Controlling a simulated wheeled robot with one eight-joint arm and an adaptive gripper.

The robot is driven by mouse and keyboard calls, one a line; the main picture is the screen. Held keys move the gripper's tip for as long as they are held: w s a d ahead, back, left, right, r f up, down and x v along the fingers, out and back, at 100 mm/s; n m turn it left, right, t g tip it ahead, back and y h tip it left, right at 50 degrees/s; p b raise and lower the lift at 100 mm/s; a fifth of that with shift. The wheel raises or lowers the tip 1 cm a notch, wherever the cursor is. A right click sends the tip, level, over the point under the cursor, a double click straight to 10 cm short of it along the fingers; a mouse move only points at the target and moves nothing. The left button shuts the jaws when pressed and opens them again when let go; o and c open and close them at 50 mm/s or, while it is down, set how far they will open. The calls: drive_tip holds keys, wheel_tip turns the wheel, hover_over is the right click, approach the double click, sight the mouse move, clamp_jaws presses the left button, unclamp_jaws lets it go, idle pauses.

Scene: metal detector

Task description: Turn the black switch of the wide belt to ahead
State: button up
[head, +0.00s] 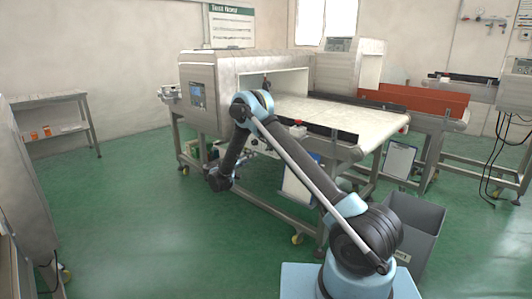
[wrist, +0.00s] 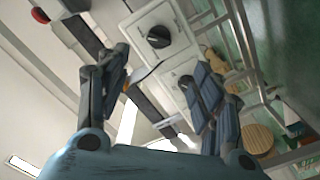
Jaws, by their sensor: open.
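A round black switch (wrist: 159,37) sits on a pale box at the top of the wrist view, with a light mark across its face. A second, smaller black part (wrist: 187,81) shows on the pale box below it, partly beside the right finger. My gripper (wrist: 160,66) is open and empty, its two fingers apart with the switch beyond their tips; nothing is between them. In the head view the wide belt (head: 335,117) runs out of the metal detector (head: 205,70). My arm crosses in front of its side; the switch and the gripper's fingers cannot be made out there.
A red button (wrist: 39,14) is at the wrist view's upper left; a red button (head: 298,122) also shows on the belt's near side. A grey bin (head: 420,225) stands by my base. Orange-sided belt (head: 415,99) is behind. Green floor at left is clear.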

drive_tip(key=x, duration=1.5)
drive_tip(key=shift+s, duration=0.1)
drive_tip(key=c, duration=1.1)
